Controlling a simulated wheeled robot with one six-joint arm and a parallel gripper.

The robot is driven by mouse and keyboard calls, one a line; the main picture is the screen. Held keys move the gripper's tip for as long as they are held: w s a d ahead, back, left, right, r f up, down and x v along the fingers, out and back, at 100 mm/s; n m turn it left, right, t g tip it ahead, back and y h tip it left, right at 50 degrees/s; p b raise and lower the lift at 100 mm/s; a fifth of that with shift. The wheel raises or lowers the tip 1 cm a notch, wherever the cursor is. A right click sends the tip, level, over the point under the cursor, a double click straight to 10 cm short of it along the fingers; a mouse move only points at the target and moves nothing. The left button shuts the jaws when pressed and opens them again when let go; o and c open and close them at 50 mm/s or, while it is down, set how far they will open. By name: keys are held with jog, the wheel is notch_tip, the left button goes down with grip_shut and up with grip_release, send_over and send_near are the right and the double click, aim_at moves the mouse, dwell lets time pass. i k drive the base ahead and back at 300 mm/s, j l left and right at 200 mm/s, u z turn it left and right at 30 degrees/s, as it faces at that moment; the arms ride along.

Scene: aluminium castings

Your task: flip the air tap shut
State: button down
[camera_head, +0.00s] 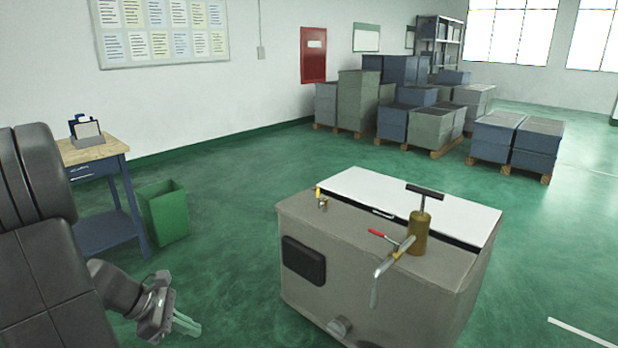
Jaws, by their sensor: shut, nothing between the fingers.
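A grey tank (360,270) with a white lid (420,200) stands on the floor right of centre. On its top left corner is a small brass tap with a yellow lever (319,194), which stands upright. Nearer the front right, a brass cylinder with a black T-handle (420,235) has a bent grey spout and a red lever (381,236) pointing left. Which of the two levers is the air tap, I cannot tell. My gripper (190,326) is at the lower left, shut and empty, left of the tank and well apart from both levers.
A dark pad (303,260) and a round fitting (339,326) stick out of the tank's front. A green bin (164,213) and a blue workbench (95,155) stand at the left. Stacked crates (430,125) are at the back. Green floor is clear between my gripper and the tank.

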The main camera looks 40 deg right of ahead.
aim_at(319, 203)
jog(key=z, duration=0.2)
jog(key=i+l+z, duration=0.15)
jog(key=i+z, duration=0.95)
jog(key=z, duration=0.15)
jog(key=i+j, duration=0.35)
jog(key=i, duration=0.25)
jog(key=i+j+z, duration=0.1)
jog(key=i+j, duration=0.2)
jog(key=i, duration=0.3)
jog(key=i+j+z, duration=0.1)
jog(key=i+j, duration=0.3)
jog(key=i, duration=0.15)
